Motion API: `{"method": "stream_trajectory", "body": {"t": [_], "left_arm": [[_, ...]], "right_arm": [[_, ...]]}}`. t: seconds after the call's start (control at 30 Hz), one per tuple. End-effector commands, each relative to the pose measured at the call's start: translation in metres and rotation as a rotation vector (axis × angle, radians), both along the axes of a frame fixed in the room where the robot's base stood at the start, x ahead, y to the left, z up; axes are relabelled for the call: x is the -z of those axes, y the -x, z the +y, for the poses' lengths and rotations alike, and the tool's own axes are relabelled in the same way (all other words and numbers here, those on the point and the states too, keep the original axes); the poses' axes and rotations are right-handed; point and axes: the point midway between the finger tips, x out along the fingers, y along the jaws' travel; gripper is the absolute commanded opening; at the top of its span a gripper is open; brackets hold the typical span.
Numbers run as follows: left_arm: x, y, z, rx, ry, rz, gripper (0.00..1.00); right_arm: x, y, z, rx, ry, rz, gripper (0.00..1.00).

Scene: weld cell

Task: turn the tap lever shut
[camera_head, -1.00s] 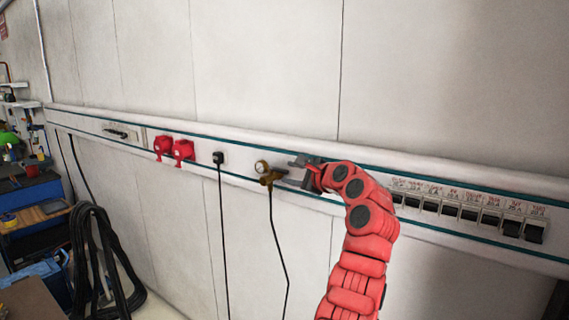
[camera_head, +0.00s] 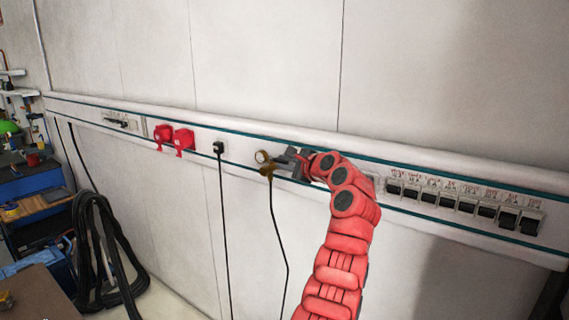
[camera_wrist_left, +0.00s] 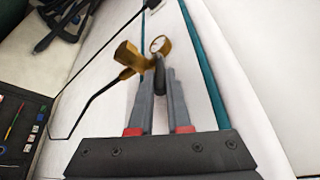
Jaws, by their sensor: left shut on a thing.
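The brass tap (camera_head: 266,169) sits on the wall rail, with a small round gauge (camera_head: 262,156) at its top. In the left wrist view the tap body (camera_wrist_left: 128,58) and the gauge (camera_wrist_left: 161,44) lie just beyond the fingertips. My left gripper (camera_head: 283,158) reaches the tap from the right. In the left wrist view its fingers (camera_wrist_left: 159,80) are closed around the dark grey tap lever (camera_wrist_left: 159,77). The fingers hide part of the lever, and its exact angle is hard to tell. My right gripper is not in view.
Left along the rail are a black plug (camera_head: 218,147) with a hanging cable and red sockets (camera_head: 183,138). Several breaker switches (camera_head: 464,204) lie to the right. A thin cable (camera_head: 280,235) hangs below the tap. Black hose loops (camera_head: 95,250) hang at the lower left.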

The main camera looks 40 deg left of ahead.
Motion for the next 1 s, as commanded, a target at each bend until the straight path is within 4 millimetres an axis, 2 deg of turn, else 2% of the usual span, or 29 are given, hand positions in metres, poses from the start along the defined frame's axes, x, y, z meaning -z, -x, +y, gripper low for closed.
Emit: {"method": "stream_trajectory", "body": {"t": [1.0], "left_arm": [[0.0015,-0.0050,0.0001,-0.115,0.001,0.002,0.00]], "right_arm": [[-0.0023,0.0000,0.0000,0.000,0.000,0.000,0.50]]}}
